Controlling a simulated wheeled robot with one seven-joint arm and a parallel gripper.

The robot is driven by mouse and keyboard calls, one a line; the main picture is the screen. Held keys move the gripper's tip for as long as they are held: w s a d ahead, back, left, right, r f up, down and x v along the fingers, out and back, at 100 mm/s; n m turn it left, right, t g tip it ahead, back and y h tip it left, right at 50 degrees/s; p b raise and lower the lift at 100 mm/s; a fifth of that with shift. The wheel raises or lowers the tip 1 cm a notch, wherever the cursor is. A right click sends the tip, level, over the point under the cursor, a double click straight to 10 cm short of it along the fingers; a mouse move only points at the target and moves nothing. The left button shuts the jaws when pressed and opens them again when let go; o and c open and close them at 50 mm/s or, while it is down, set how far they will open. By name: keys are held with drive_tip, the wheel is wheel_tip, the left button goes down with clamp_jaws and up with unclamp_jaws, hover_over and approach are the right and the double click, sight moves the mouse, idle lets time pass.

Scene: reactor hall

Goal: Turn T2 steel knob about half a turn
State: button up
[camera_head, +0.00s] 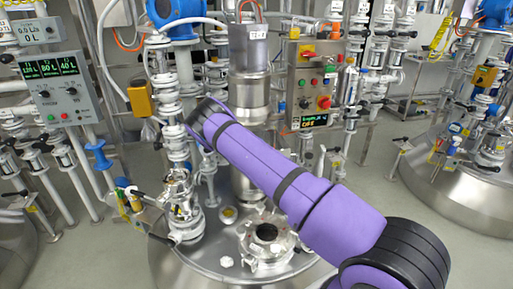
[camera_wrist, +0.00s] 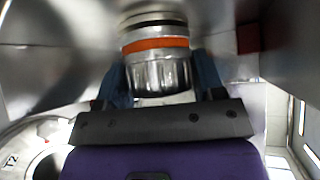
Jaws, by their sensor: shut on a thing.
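The steel knob (camera_wrist: 158,73) is in the upper middle of the wrist view. It is a ribbed, shiny cylinder with an orange ring (camera_wrist: 156,44) and a dark band above it. My gripper (camera_wrist: 161,80) has one blue finger on each side of the knob and is shut on it. The far ends of the fingers are partly hidden by the knob and blur. In the head view my purple arm reaches to the upper left, and the knob and gripper cannot be made out.
In the head view a steel vessel lid (camera_head: 215,262) with fittings lies below my arm. A control box with buttons (camera_head: 313,85) stands behind it, and a display panel (camera_head: 58,88) is at the left. Glass piping (camera_head: 163,85) stands close to my arm's far end.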

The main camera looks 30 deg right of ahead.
drive_tip(key=o, duration=0.8)
drive_tip(key=shift+a, duration=0.1)
drive_tip(key=v, duration=1)
drive_tip(key=shift+s+a, duration=0.2)
drive_tip(key=shift+a, duration=0.15)
drive_tip(key=shift+r, duration=0.1)
